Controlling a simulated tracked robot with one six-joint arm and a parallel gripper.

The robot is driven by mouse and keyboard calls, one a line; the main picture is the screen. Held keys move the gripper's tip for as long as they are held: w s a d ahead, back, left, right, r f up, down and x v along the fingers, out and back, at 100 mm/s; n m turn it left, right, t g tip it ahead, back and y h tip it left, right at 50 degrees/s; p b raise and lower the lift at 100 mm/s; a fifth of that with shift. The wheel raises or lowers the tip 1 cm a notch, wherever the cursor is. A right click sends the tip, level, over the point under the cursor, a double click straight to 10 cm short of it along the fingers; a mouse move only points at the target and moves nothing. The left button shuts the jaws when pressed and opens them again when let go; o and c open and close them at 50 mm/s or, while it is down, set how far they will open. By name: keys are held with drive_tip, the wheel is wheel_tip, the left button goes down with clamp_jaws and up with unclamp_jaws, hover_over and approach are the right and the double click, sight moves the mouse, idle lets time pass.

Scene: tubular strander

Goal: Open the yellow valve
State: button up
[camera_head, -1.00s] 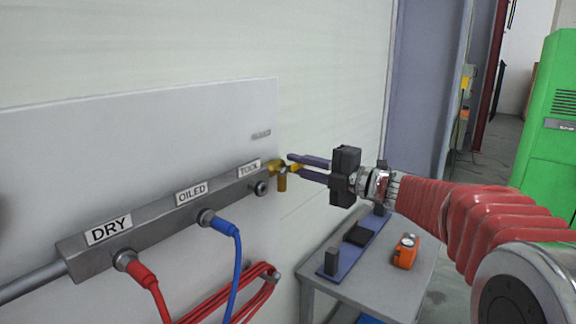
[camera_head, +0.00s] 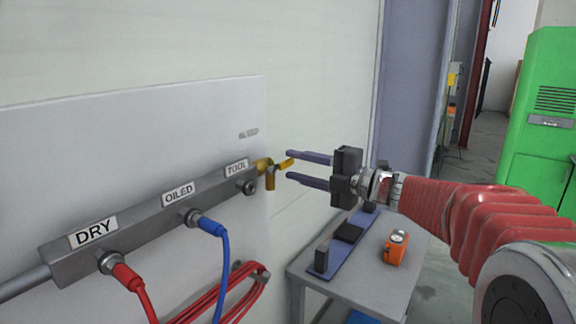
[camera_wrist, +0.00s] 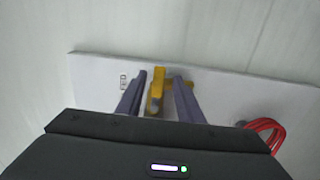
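The yellow valve (camera_head: 269,173) sits at the right end of the grey manifold, beside the TOOL label. Its short handle (camera_head: 285,163) sticks out to the right, and a yellow stub hangs down. My gripper (camera_head: 289,166) is open, with its two purple-grey fingers one above the other and their tips at the handle's outer end. In the wrist view the yellow valve (camera_wrist: 157,88) shows between the two fingers, with space on both sides. Whether a finger touches it cannot be told. Nothing is held.
The manifold (camera_head: 140,228) carries DRY and OILED ports with a red hose (camera_head: 135,282) and a blue hose (camera_head: 222,255). A small table (camera_head: 355,288) below my arm holds an orange device (camera_head: 396,248). A green cabinet (camera_head: 540,125) stands at right.

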drive_tip(key=v, duration=1)
drive_tip(key=shift+d, duration=0.35)
drive_tip(key=shift+s+f, duration=0.1)
drive_tip(key=shift+s, duration=0.05)
drive_tip(key=s+f+n+g+h, duration=0.3)
drive_tip(key=s+f+n, duration=0.2)
drive_tip(key=f+n, duration=0.5)
drive_tip(key=s+f+n+g+h, duration=0.25)
drive_tip(key=s+f+n, duration=0.25)
drive_tip(key=f+n, duration=0.45)
drive_tip(key=s+d+n+h, duration=0.2)
drive_tip(key=s+n+h, duration=0.2)
drive_tip(key=s+n, duration=0.5)
drive_tip(key=s+d+f+n+t+h, duration=0.1)
drive_tip(key=s+d+n+h, duration=0.2)
drive_tip(key=s+n, duration=0.7)
drive_tip(key=shift+d+f+n+h, duration=0.2)
drive_tip(key=shift+f+n+h, duration=0.15)
drive_tip(key=shift+n+h, duration=1.35)
